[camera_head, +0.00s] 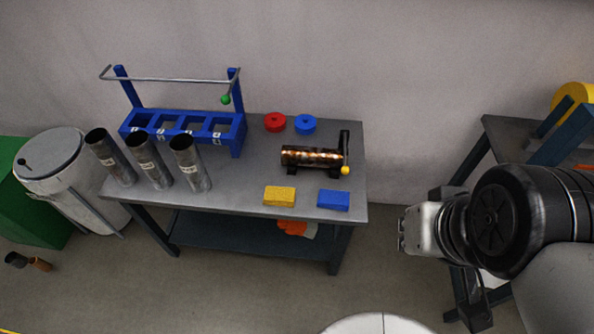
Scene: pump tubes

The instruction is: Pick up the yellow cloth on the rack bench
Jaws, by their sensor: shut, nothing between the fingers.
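The yellow cloth (279,196) looks like a small folded rectangular pad. It lies flat near the front edge of the rack bench (235,198), right of its middle. A similar blue cloth (333,200) lies a short way to its right, apart from it. My gripper (477,318) hangs low at the right of the picture, below my dark arm and beyond the bench's right end. It is shut and empty, well away from the yellow cloth. Its fingertips are small and dark against the right-hand bench's leg.
A blue rack (185,128) with a raised bar stands at the back left. Several metal tubes (190,163) stand in front of it. A copper-coloured cylinder in a clamp (312,156) lies behind the cloths. Red (275,122) and blue (305,124) rings lie farther back. Bare top surrounds the yellow cloth's left side.

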